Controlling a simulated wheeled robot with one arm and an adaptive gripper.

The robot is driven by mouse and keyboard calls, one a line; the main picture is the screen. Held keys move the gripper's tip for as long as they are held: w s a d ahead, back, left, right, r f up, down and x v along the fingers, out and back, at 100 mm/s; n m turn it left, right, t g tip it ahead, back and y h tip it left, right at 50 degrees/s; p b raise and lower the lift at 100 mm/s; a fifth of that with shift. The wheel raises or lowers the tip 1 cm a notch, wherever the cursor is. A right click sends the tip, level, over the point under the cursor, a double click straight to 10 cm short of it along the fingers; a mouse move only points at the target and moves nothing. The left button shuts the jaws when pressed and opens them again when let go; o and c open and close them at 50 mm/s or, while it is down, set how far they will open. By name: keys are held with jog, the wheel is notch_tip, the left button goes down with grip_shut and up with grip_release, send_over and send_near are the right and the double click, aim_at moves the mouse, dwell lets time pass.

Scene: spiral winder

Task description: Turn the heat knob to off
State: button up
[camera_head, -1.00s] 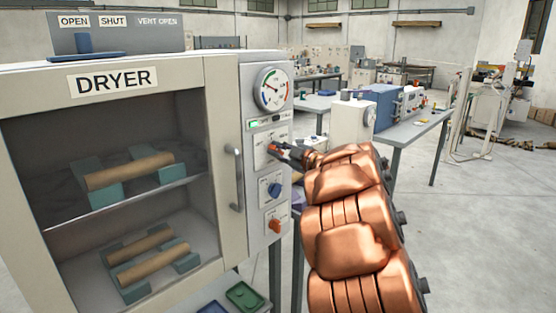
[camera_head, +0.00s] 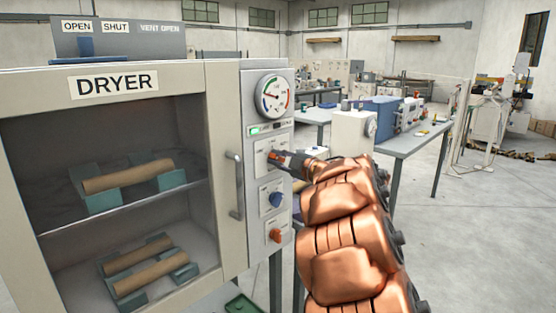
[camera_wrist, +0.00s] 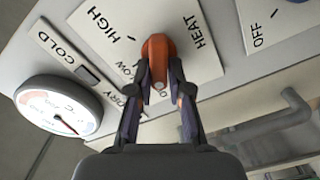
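The DRYER (camera_head: 225,80) stands at the left, with a control panel on its right side. The orange heat knob (camera_wrist: 158,52) sits on a white plate marked HIGH, LOW and HEAT, with another label partly hidden by my fingers. My gripper (camera_wrist: 161,75) has one finger on each side of this knob, and the fingertips appear to press on it. In the head view my gripper (camera_head: 278,158) is at the top knob plate (camera_head: 262,146) and hides most of the knob. The knob's exact pointing direction is hard to tell.
Below are a blue knob (camera_head: 275,199) and a lower orange knob (camera_head: 275,235). A round gauge (camera_head: 273,96) and a green light are above. The dryer's door handle (camera_head: 236,185) is just left of the panel. Tables with equipment stand behind, with open floor at the right.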

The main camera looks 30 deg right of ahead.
jog(key=o, duration=0.4)
jog(key=v, duration=1.2)
jog(key=shift+r, duration=0.1)
dwell(0.4)
